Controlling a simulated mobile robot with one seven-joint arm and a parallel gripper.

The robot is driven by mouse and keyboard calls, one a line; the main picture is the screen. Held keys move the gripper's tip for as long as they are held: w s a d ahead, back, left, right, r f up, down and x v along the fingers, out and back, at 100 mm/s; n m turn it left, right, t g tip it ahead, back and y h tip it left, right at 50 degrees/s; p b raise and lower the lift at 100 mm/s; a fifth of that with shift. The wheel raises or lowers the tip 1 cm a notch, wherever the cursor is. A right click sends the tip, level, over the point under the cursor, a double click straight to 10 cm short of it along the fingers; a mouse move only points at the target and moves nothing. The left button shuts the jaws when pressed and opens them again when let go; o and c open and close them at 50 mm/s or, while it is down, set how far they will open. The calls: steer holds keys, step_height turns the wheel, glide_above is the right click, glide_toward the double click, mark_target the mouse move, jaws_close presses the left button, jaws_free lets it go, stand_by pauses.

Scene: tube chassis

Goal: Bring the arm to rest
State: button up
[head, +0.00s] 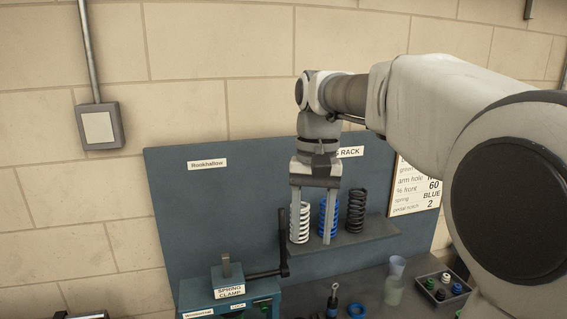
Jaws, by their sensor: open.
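My arm (425,92) reaches in from the right and bends downward at the wrist. My gripper (312,238) points down with its two fingers apart and nothing visibly held. Its fingers overlap the view of the white spring (304,222) and the blue spring (334,213); I cannot tell how far in front of them it is. A black spring (356,212) stands to the right. The springs stand on a grey shelf (350,243) on the blue-grey back panel.
A spring clamp (228,283) with a dark lever is at lower left. On the bench are a dark shock-like part (333,300), a blue ring (356,310), a translucent cup (394,290) and a tray (424,290) of small caps. A notice board (412,195) hangs behind my arm. The upper wall is mostly bare.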

steer(key=s+d+f+t+b, duration=0.1)
steer(key=s+d+f+t, duration=0.1)
steer(key=s, duration=0.4)
steer(key=s+d+f+n+t+b, duration=0.1)
steer(key=s+d+f+t+b, duration=0.1)
steer(key=s+d+f, duration=0.2)
steer(key=s+d+f+t+b, duration=0.1)
steer(key=s+d+f+t, duration=0.1)
steer(key=s+f, duration=0.4)
steer(key=shift+s+d+n+t, duration=0.3)
steer(key=shift+s+d, duration=0.3)
steer(key=shift+s, duration=0.2)
stand_by(0.4)
